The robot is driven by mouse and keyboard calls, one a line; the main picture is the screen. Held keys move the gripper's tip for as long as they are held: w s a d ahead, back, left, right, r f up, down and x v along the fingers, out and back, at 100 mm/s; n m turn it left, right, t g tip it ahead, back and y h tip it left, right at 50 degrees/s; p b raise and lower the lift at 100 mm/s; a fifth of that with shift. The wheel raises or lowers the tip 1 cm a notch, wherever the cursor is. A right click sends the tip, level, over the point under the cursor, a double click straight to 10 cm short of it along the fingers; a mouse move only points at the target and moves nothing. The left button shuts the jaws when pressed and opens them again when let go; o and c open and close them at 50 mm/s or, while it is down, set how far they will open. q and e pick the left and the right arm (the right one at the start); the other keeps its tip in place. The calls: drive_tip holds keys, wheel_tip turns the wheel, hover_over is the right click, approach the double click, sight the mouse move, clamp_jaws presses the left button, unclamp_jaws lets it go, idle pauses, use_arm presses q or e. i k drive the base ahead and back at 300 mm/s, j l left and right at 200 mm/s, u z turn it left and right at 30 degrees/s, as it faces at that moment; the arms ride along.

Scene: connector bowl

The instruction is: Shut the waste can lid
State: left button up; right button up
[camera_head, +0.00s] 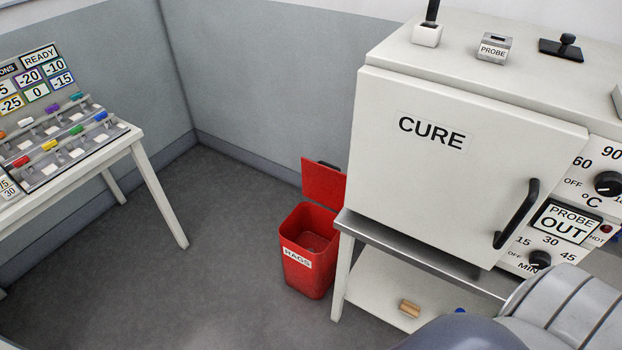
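The red waste can (306,265) stands on the floor in the middle of the head view, with a white label reading RAGS on its front. Its red lid (323,185) is open, raised upright at the back of the can, with a dark handle on its top edge. The inside of the can shows and looks empty. A grey arm part of mine shows at the lower right. Neither of my grippers is in view.
A white CURE oven (455,170) stands on a table with a steel top edge (420,255), close to the can's right. A table with coloured connectors (75,155) is at the left. Grey floor (215,255) is clear between them.

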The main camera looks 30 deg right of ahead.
sight(325, 185)
drive_tip(key=i+u, duration=0.3)
drive_tip(key=i, duration=0.4)
drive_tip(key=i+u, duration=0.3)
drive_tip(key=i, duration=0.4)
drive_tip(key=i+l+z, duration=0.1)
drive_tip(key=i+z, duration=0.65)
drive_tip(key=i+j+z, duration=0.35)
drive_tip(key=i, duration=0.15)
drive_tip(key=i+l+z, duration=0.2)
drive_tip(key=i+z, duration=0.3)
drive_tip(key=i, duration=0.15)
drive_tip(key=i+z, duration=0.5)
drive_tip(key=i+j, duration=0.05)
drive_tip(key=i, duration=0.05)
